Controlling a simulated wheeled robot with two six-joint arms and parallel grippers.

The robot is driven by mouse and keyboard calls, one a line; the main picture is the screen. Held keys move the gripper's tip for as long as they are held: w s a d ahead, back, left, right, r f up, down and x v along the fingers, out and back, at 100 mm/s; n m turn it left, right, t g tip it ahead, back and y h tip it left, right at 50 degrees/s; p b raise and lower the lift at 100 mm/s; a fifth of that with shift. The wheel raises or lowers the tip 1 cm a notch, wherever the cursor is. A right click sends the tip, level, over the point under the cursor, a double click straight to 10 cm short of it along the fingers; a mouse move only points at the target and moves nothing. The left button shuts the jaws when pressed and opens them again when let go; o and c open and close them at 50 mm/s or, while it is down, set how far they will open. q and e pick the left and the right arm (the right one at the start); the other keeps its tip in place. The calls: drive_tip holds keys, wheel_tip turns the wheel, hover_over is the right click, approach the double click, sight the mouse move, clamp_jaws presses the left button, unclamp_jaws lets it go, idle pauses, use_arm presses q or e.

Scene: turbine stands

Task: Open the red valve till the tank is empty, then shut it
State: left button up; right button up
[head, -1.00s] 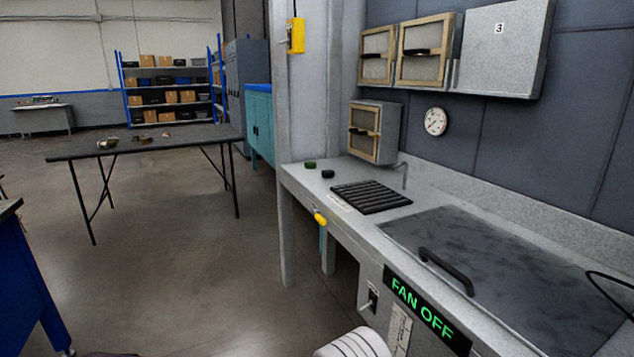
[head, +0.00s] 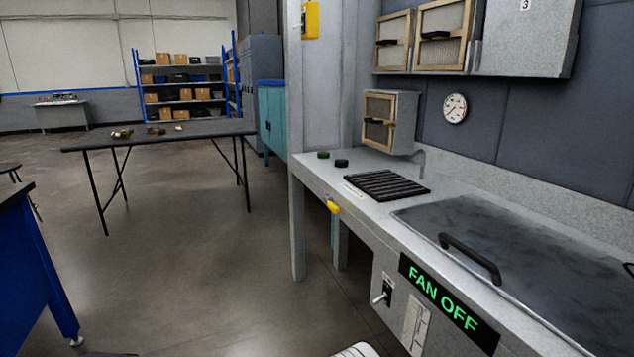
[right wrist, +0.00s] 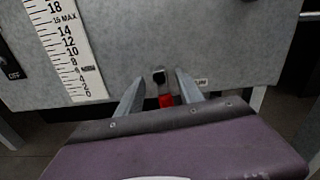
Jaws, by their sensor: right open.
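The red valve (right wrist: 166,101) shows in the right wrist view as a small red piece below a dark fitting (right wrist: 158,76) on the grey front panel. My right gripper (right wrist: 160,80) is open, with one finger on each side of the red piece. I cannot tell whether either finger touches it. A level scale (right wrist: 68,45) with a dark marker near 8 is on the panel to the left. The scale also shows partly in the head view (head: 416,330), below the "FAN OFF" sign (head: 440,300). My left gripper is not in view.
The steel bench (head: 350,215) runs along the right, with a black-handled lid (head: 540,255) and a black grille (head: 387,185). A toggle switch (head: 383,292) and a yellow handle (head: 332,207) are on its front. A dark table (head: 200,135) stands at the left, with open floor before it.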

drive_tip(key=shift+x, duration=0.85)
clamp_jaws()
drive_tip(key=c, duration=0.9)
unclamp_jaws()
drive_tip(key=shift+c, duration=0.2)
drive_tip(key=o, duration=0.9)
drive_tip(key=shift+o, duration=0.2)
